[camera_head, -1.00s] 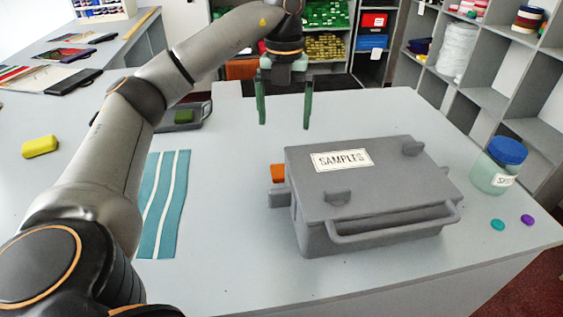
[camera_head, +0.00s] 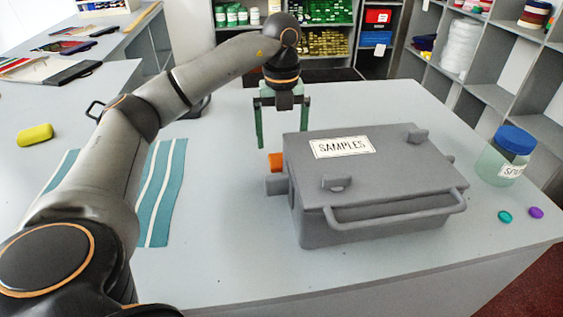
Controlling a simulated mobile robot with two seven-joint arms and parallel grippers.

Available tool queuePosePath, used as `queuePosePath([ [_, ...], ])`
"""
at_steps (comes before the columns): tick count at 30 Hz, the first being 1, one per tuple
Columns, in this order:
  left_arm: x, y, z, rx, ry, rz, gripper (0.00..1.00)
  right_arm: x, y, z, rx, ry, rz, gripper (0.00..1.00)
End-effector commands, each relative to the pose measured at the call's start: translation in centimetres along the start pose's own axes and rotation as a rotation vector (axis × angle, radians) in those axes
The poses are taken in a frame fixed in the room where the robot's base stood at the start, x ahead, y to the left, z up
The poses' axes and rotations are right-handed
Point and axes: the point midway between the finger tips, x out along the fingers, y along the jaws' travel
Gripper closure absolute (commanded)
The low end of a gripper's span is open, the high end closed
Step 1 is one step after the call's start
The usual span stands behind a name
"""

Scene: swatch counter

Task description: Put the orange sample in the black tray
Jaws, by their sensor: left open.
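The orange sample (camera_head: 276,162) shows at the left edge of the grey SAMPLES box (camera_head: 380,185); the box hides part of it. My left gripper (camera_head: 282,138) is open and empty, its two green fingers pointing down just behind and above the orange sample, apart from it in the picture. The black tray (camera_head: 199,107) is mostly hidden behind my left arm; only a dark edge at the right and a loop handle (camera_head: 94,109) at the left show. What lies in it cannot be seen now. My right gripper is not in view.
The closed SAMPLES box stands on the grey counter (camera_head: 230,265) with a handle in front. A blue-lidded jar (camera_head: 508,155), a teal button (camera_head: 504,217) and a purple button (camera_head: 536,212) are at right.

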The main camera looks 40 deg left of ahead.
Motion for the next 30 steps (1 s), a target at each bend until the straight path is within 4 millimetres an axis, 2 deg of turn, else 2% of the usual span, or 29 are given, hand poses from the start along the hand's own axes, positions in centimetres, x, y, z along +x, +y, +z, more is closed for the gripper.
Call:
queuePosePath([
  [3,2.1,0.3,-0.1,0.0,0.002,0.004,0.0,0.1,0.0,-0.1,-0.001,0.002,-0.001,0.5],
  [7,3.6,0.3,-0.2,0.0,0.002,0.004,0.0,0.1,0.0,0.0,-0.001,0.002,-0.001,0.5],
  [16,4.2,0.3,-0.2,0.0,0.0,0.001,0.0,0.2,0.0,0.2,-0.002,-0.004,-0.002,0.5],
  [30,4.1,0.3,-0.2,0.0,0.0,0.001,0.52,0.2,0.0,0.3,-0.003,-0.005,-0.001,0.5],
])
